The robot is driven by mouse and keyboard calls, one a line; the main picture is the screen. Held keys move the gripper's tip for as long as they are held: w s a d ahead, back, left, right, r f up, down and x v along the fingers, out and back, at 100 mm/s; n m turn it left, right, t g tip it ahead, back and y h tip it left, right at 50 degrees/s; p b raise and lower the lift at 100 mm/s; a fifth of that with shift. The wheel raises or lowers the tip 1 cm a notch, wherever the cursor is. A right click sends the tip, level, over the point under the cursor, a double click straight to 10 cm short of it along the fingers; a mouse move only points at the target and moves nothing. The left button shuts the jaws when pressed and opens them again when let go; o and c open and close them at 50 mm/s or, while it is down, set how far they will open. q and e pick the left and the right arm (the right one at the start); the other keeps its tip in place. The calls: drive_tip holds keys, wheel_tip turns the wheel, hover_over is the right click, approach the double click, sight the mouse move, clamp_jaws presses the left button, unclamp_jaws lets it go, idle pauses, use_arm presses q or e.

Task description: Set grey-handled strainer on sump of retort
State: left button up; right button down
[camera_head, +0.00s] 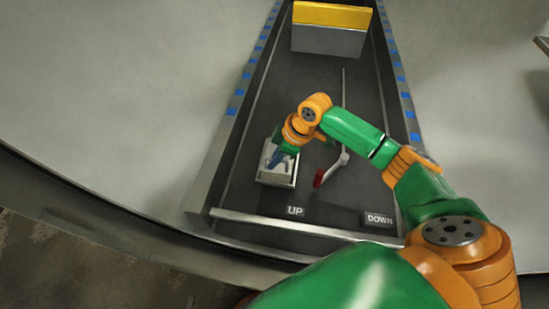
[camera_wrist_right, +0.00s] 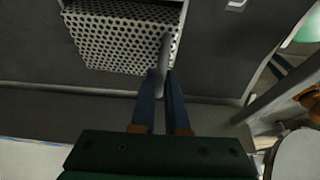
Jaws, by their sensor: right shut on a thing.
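The strainer is a perforated light metal box (camera_wrist_right: 115,42) at the top of the right wrist view. Its grey handle (camera_wrist_right: 165,55) comes down between the blue fingers of my right gripper (camera_wrist_right: 162,82), which is shut on it. In the head view my right gripper (camera_head: 276,157) reaches down over a pale square box (camera_head: 277,181) on the dark floor of the retort. Holes are too small to make out there, and I cannot tell whether the strainer rests on the sump or is just above it. My left gripper is not in view.
A lever with a red grip (camera_head: 319,178) stands right of the pale box. UP (camera_head: 295,211) and DOWN (camera_head: 379,219) labels lie near the front rail (camera_head: 290,228). A yellow-topped grey block (camera_head: 330,40) closes the far end. Side rails with blue marks flank the dark floor.

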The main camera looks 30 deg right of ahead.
drive_tip(key=c, duration=0.8)
unclamp_jaws()
drive_tip(key=shift+c, duration=0.2)
